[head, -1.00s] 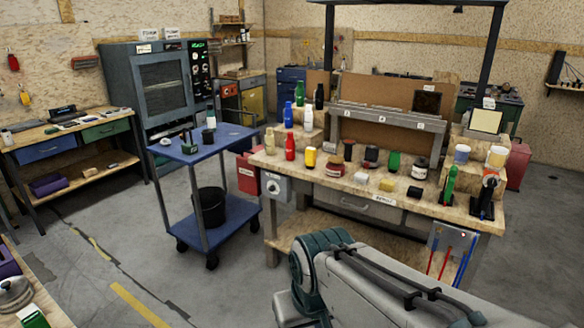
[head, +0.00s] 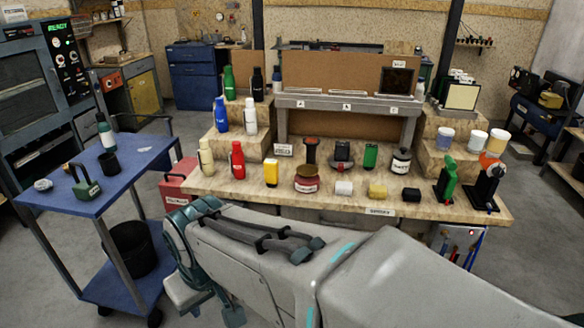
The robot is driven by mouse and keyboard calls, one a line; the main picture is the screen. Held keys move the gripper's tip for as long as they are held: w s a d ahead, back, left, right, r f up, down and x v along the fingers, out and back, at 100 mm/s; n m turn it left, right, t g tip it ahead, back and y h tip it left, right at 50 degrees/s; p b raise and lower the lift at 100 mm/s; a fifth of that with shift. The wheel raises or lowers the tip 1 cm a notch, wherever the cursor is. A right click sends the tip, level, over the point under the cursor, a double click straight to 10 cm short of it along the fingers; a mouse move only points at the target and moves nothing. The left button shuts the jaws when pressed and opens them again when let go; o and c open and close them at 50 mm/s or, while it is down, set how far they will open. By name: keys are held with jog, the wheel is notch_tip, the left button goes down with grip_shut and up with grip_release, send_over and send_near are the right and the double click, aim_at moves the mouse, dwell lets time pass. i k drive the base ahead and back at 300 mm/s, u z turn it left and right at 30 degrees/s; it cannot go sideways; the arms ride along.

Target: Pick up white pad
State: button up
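A small white pad (head: 343,188) lies near the front of the wooden workbench (head: 225,184), in the middle. A yellow pad (head: 377,191) and a black pad (head: 411,195) lie in a row to its right. My grey and teal arm crosses the lower part of the head view, in front of the bench. I cannot make out my gripper's fingers, and nothing of mine touches the white pad.
A red-brown jar (head: 307,180) stands left of the white pad. Bottles stand at the bench's left and a green tool (head: 446,179) at its right. A blue cart (head: 122,183) is at the left. A grey shelf (head: 345,104) stands behind.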

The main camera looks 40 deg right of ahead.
aim_at(342, 189)
jog(key=z, duration=0.6)
jog(key=i, duration=0.85)
jog(key=z, duration=1.3)
jog(key=i, duration=0.5)
jog(key=z, duration=0.45)
